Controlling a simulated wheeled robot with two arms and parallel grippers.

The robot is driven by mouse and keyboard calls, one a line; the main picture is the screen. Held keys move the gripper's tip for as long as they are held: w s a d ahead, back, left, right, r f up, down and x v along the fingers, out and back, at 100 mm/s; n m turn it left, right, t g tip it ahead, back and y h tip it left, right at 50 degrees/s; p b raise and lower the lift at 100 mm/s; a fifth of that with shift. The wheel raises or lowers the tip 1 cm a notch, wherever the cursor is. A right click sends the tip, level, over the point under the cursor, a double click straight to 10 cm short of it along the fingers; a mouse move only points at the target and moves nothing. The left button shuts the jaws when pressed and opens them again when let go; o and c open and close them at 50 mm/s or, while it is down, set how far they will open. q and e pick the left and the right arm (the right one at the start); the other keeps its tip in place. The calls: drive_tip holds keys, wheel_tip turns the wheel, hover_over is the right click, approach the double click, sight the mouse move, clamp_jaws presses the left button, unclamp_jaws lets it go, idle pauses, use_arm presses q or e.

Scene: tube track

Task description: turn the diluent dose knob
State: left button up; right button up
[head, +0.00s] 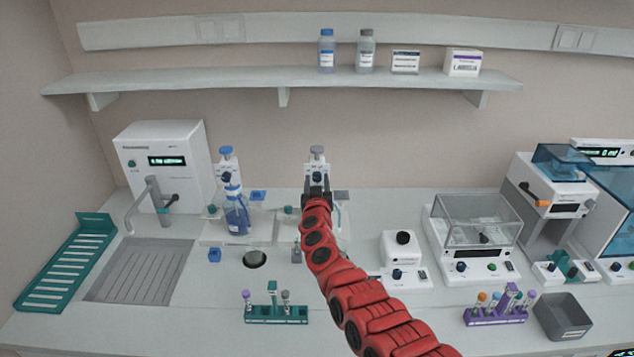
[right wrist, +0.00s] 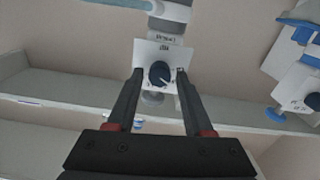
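The dose knob (right wrist: 159,74) is a dark round dial with a white pointer line on a white plate, seen in the right wrist view. It belongs to the grey-topped dispenser (head: 317,152) in the middle of the bench; small lettering beside it is too blurred to read surely. My right gripper (head: 317,190) reaches up to this dispenser and covers its lower part in the head view. In the right wrist view its two dark fingers (right wrist: 160,75) stand open on either side of the knob, with a gap on each side. My left gripper is out of view.
A blue-topped dispenser (head: 226,152) with a blue bottle (head: 236,215) stands to the left. A small white device (head: 403,248) stands right of my right arm, with a glass-covered balance (head: 474,225) beyond. A teal tube rack (head: 275,315) sits in front.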

clamp_jaws()
drive_tip(key=m, duration=0.8)
drive_tip(key=shift+d, duration=0.1)
drive_tip(key=m, duration=0.3)
drive_tip(key=shift+m, duration=0.4)
drive_tip(key=shift+m+b, duration=0.6)
drive_tip(key=shift+m, duration=1.3)
